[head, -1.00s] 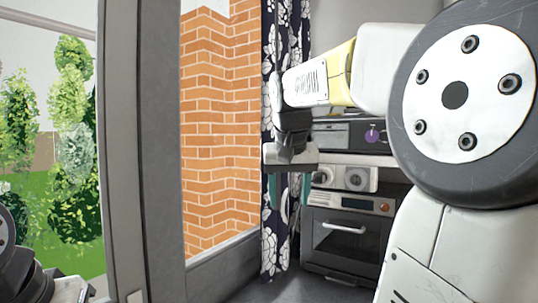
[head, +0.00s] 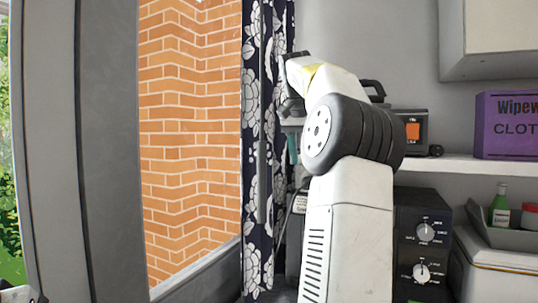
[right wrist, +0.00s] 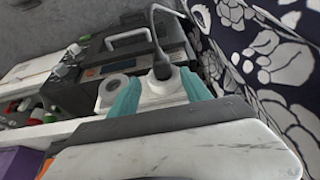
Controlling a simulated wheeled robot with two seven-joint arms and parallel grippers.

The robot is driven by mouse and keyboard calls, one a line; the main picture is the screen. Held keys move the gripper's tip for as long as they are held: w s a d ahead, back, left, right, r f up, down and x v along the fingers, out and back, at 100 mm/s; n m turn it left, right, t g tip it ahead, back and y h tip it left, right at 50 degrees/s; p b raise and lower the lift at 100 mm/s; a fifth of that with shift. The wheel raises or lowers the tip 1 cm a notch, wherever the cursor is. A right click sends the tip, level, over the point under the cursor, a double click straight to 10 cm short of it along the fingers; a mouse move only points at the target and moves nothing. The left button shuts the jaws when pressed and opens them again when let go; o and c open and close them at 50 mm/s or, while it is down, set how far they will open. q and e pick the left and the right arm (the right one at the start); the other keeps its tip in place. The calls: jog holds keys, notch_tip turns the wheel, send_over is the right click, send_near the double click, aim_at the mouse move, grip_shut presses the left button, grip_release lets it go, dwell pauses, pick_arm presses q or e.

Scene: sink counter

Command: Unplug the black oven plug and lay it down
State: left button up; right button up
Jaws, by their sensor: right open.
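In the right wrist view, the black plug (right wrist: 162,69) sits in a white double socket block (right wrist: 163,88), with its cord looping up and away. A round white outlet (right wrist: 115,88) beside it is empty. My right gripper (right wrist: 161,78) is open, its two teal fingers on either side of the plug and its socket. I cannot tell whether they touch. In the head view, my right gripper (head: 292,148) is mostly hidden behind my own arm, by the curtain. The plug is hidden there.
A dark oven (right wrist: 121,45) with a handle stands beyond the socket. A patterned curtain (head: 256,150) hangs close beside the gripper. The white shelf (head: 455,163) holds a purple cloth box (head: 508,125). A black unit with dials (head: 423,245) stands right of my arm.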

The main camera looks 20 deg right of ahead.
jog(key=shift+w+d, duration=0.25)
jog(key=shift+w, duration=0.15)
jog(key=shift+w+d+f, duration=0.1)
jog(key=shift+d, duration=0.05)
jog(key=x, duration=0.5)
jog(key=shift+f, duration=0.4)
jog(key=shift+x, duration=0.8)
jog(key=shift+c, duration=0.3)
grip_shut()
